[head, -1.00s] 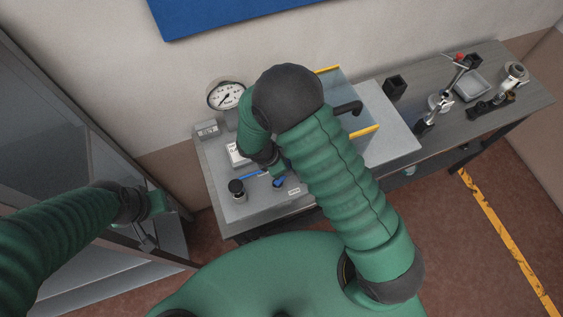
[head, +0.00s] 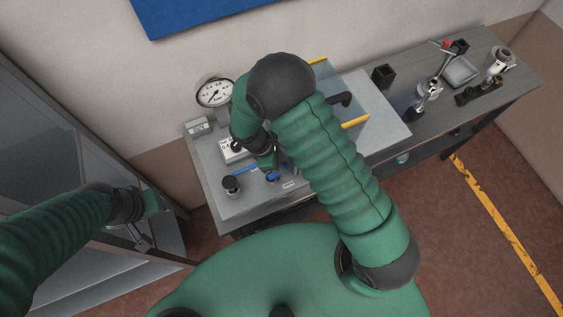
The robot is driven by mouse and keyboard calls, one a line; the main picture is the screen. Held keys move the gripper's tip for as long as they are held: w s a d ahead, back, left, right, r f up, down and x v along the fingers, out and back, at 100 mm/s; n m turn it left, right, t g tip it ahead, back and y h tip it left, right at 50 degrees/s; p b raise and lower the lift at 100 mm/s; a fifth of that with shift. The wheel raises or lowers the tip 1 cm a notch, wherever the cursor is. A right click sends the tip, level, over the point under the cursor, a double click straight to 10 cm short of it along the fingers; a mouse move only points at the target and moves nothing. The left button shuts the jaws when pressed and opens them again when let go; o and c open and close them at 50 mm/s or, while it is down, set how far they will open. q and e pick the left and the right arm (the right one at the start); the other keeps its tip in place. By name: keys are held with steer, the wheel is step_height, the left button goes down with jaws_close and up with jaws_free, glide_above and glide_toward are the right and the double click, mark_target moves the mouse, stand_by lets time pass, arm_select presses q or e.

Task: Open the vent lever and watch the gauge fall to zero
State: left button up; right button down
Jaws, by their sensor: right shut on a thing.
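The pressure gauge (head: 215,93) has a round white dial and stands at the back left of the grey bench unit. Its dark needle points to the lower left; the exact reading is too small to tell. A blue lever (head: 244,170) lies on the unit's top, partly hidden by my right gripper. My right gripper (head: 268,167) points down at the lever's right part and is shut on it; my arm covers much of the contact. My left gripper (head: 142,238) hangs at the lower left, away from the unit, its fingers too small and dark to judge.
A clear shield with yellow edges (head: 355,122) rises behind my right arm. Fittings and a grey tray (head: 460,72) occupy the bench's right end.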

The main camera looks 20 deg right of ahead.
steer(key=shift+f, duration=0.1)
steer(key=c, duration=1.1)
jaws_free()
steer(key=shift+c, duration=0.2)
steer(key=shift+a, duration=0.1)
